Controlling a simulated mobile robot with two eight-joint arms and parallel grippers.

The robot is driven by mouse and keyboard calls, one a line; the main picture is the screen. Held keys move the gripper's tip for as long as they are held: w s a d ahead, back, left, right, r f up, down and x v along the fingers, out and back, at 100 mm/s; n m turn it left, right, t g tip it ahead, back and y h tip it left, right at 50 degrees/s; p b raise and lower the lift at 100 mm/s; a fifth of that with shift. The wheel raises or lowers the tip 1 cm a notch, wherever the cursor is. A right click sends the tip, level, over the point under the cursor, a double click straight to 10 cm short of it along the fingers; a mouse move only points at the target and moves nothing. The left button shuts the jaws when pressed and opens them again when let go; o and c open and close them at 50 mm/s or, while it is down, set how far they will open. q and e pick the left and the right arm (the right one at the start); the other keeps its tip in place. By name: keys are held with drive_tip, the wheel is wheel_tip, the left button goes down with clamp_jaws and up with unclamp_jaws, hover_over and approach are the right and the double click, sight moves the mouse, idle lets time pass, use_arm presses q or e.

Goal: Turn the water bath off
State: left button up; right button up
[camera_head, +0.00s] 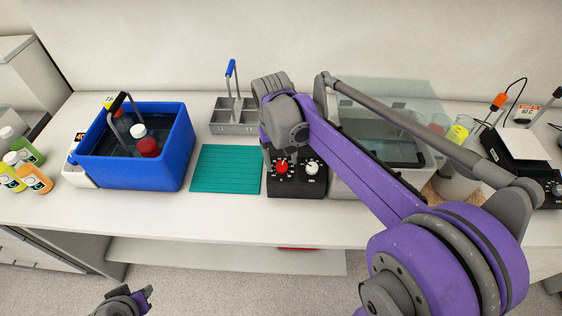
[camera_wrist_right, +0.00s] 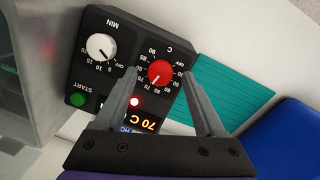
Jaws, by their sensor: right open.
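The black control box (camera_head: 297,187) carries a red temperature knob (camera_head: 282,167) and a white minutes knob (camera_head: 312,168). It adjoins the clear-lidded bath (camera_head: 395,150). In the right wrist view, the red knob (camera_wrist_right: 161,73) lies between the fingertips of my open right gripper (camera_wrist_right: 160,76); contact cannot be told. Its white mark points away from OFF, toward the high numbers. The display (camera_wrist_right: 140,124) reads 70 C and a red lamp (camera_wrist_right: 134,101) is lit. In the head view my right fingers are mostly hidden by the wrist. My left gripper (camera_head: 140,297) is low, before the bench, partly cut off.
A green START button (camera_wrist_right: 77,100) sits near the white knob. A teal mat (camera_head: 226,169) lies left of the box, then a blue tub (camera_head: 150,178) with bottles. A grey rack (camera_head: 233,128) stands behind. Juice bottles (camera_head: 35,180) are at far left.

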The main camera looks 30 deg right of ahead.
drive_tip(key=shift+f, duration=0.6)
clamp_jaws()
